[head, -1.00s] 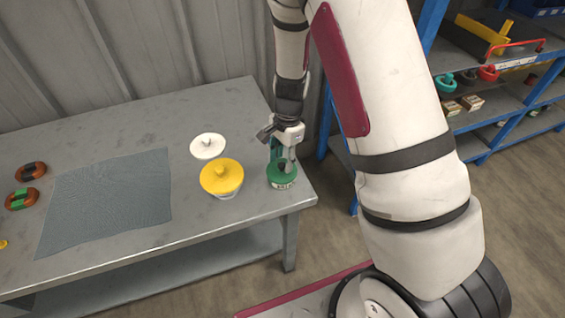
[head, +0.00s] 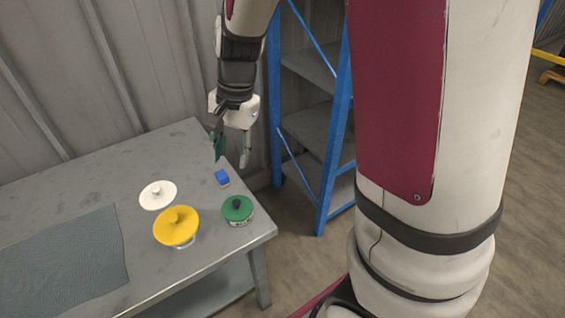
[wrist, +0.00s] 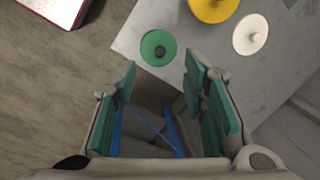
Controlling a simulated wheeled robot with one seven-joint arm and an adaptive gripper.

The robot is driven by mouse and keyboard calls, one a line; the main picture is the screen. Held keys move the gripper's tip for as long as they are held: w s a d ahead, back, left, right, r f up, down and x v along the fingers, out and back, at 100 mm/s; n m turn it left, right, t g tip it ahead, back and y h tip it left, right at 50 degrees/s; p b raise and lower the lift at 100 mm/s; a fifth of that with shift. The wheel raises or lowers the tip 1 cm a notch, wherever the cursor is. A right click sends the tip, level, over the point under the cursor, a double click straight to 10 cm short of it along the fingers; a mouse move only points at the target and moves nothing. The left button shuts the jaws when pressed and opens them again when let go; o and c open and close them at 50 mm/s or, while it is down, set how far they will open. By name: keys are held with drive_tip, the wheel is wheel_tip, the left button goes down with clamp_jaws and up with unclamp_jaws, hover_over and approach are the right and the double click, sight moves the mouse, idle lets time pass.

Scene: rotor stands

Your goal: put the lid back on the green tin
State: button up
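The green tin (head: 240,220) stands at the near right corner of the table, with a pale label on its side. Its green lid (head: 236,207) with a dark knob lies on top and looks level; I cannot tell how tightly it fits. The green lid also shows in the wrist view (wrist: 152,42). My gripper (head: 231,158) is raised above and behind the tin, apart from it. In the wrist view its green-padded fingers (wrist: 160,78) are spread with nothing between them.
A yellow-lidded tin (head: 175,224) and a white lid or lidded tin (head: 157,195) stand left of the green tin. A grey mat (head: 65,260) covers the left of the table (head: 140,158). Blue-framed shelving (head: 329,160) stands at the right.

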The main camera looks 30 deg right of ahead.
drive_tip(key=s+r+n+t+h, duration=0.1)
drive_tip(key=s+r+n, duration=0.4)
drive_tip(key=s, duration=0.5)
drive_tip(key=s+r+n+t, duration=0.2)
drive_tip(key=s+r+n, duration=0.3)
drive_tip(key=s, duration=0.5)
drive_tip(key=shift+s+d+r+n+h, duration=0.25)
drive_tip(key=shift+d+r+n+h, duration=0.2)
drive_tip(key=shift+r, duration=0.65)
drive_tip(key=shift+t, duration=0.3)
